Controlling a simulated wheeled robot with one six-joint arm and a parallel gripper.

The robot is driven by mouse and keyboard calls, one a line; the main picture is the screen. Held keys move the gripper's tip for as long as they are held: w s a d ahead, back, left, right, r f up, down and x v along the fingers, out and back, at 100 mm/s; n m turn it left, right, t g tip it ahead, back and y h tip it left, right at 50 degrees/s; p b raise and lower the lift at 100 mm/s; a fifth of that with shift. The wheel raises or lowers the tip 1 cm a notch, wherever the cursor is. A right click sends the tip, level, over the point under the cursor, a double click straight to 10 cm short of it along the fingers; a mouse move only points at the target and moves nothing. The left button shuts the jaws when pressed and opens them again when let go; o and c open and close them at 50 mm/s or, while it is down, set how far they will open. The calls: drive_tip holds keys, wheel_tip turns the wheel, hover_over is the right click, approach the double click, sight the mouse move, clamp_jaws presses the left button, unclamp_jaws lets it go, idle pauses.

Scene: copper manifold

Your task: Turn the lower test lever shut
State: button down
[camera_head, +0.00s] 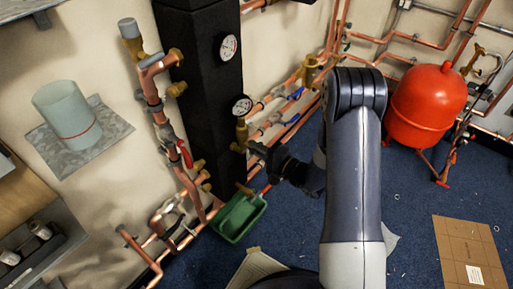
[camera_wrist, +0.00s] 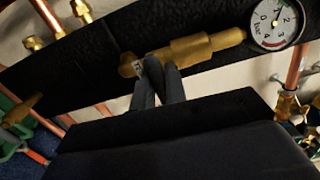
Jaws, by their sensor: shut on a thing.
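My gripper (camera_head: 262,152) is at the lower brass valve (camera_head: 242,133), below the lower gauge on the black column. In the wrist view its two dark fingers (camera_wrist: 153,66) are close together against the left part of the brass valve body (camera_wrist: 192,50). They are shut on the lower test lever, which they mostly hide; a small pale bit shows beside the fingertips. I cannot read the lever's exact angle. The lower gauge (camera_head: 242,106) is just above the valve and also shows in the wrist view (camera_wrist: 272,24).
The black column (camera_head: 205,80) carries an upper gauge (camera_head: 228,47). Copper pipes with a red lever (camera_head: 186,154) run to its left. A green tray (camera_head: 239,217) is on the floor below. A red tank (camera_head: 425,103) stands at the right.

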drive_tip(key=c, duration=1.5)
unclamp_jaws()
drive_tip(key=shift+o, duration=0.2)
drive_tip(key=v, duration=1.1)
drive_tip(key=shift+p, duration=0.4)
drive_tip(key=shift+w+a, duration=0.1)
drive_tip(key=shift+a, duration=0.05)
drive_tip(key=b+x, duration=0.1)
drive_tip(key=x, duration=0.9)
drive_tip(key=shift+w+a, duration=0.2)
drive_tip(key=shift+a, duration=0.05)
